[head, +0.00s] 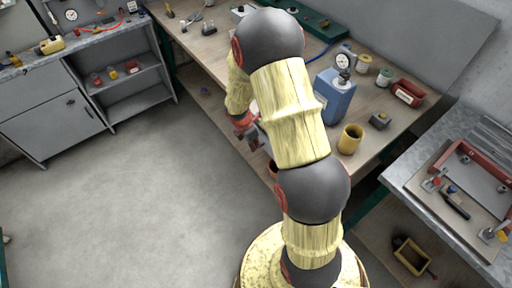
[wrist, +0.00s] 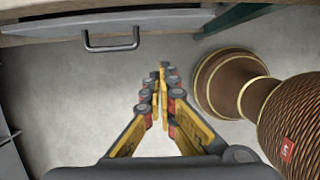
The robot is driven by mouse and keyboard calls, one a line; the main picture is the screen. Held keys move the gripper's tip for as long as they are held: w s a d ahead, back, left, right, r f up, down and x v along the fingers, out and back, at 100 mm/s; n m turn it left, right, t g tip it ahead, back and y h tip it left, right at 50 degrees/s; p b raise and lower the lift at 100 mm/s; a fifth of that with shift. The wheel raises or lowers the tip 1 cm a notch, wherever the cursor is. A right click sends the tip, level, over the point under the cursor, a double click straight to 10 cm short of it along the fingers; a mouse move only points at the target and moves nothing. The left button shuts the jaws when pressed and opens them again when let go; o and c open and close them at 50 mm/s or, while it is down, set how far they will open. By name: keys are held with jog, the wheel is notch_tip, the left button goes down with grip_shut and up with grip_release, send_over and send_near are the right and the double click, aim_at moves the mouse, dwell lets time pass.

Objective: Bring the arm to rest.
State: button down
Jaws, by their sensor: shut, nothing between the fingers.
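My gripper (wrist: 162,82) is shut and empty in the wrist view, its fingers meeting over bare grey floor. In the head view my gripper (head: 250,132) shows partly beside my arm, near the front edge of the wooden workbench (head: 206,50). My arm is folded, with its yellow links and dark joints rising across the middle of the head view. Part of the gripper is hidden by the arm there.
The workbench bears a blue container (head: 333,97), a yellow cup (head: 350,139) and a red bin (head: 408,92). A grey side table (head: 464,238) stands at the right. A grey cabinet (head: 50,122) stands at the left. The floor (head: 140,200) between is clear.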

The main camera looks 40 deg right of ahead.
jog(key=shift+a+r, duration=0.1)
jog(key=shift+r, duration=0.25)
jog(key=s+a+m+g, duration=0.1)
jog(key=s+m+g, duration=0.1)
jog(key=s+m, duration=0.45)
jog(key=s+a+r+m+t+y+b, duration=0.1)
jog(key=s+a+r+m+t, duration=0.1)
jog(key=a+r, duration=0.4)
jog(key=s+a+r+m+t+y+b, duration=0.1)
jog(key=s+a+r+m+t, duration=0.2)
jog(key=r, duration=1.2)
jog(key=s+a+r+m+t+b, duration=0.1)
jog(key=s+a+r+m+t, duration=0.1)
jog(key=s+a+r+m, duration=0.4)
jog(key=s+a+r, duration=0.3)
jog(key=r, duration=0.1)
jog(key=shift+a+r+t+y+b, duration=0.15)
jog(key=shift+r+t+y+b, duration=0.15)
jog(key=shift+y+b, duration=0.1)
